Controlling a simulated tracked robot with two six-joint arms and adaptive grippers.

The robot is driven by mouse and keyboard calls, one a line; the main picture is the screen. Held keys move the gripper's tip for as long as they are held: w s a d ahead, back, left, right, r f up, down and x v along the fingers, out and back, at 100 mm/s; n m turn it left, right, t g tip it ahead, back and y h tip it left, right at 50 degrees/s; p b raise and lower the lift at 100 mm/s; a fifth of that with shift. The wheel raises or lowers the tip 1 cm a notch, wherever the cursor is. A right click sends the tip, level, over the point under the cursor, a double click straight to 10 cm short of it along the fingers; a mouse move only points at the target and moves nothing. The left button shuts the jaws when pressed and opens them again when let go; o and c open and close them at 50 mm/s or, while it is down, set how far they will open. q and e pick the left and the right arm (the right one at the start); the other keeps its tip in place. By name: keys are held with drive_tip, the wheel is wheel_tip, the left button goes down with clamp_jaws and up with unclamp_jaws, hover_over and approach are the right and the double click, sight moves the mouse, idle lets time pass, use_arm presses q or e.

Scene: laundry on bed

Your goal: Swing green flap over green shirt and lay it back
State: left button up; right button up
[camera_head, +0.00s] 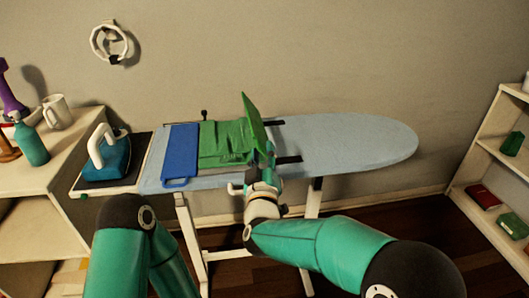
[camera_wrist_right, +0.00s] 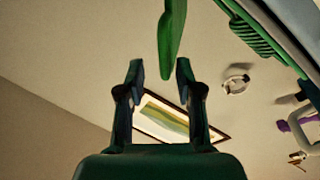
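The green flap (camera_head: 255,120) stands raised and tilted at the right side of the folding board on the ironing board. The green shirt (camera_head: 225,141) lies flat and a little wrinkled just left of it. My right gripper (camera_head: 263,168) is at the near lower end of the flap. In the right wrist view its fingers (camera_wrist_right: 160,70) are apart, and the flap's edge (camera_wrist_right: 171,38) reaches down between the fingertips without visible contact. My left gripper is out of view; only part of my left arm shows.
A blue flap (camera_head: 181,155) lies flat left of the shirt. The ironing board (camera_head: 350,143) is clear to the right. An iron (camera_head: 107,158) stands at its left end, beside a shelf with a mug (camera_head: 57,111) and a bottle (camera_head: 31,145).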

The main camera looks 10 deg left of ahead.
drive_tip(key=r+v, duration=0.1)
drive_tip(key=v, duration=0.6)
drive_tip(key=shift+s+f, duration=0.25)
drive_tip(key=shift+f, duration=0.2)
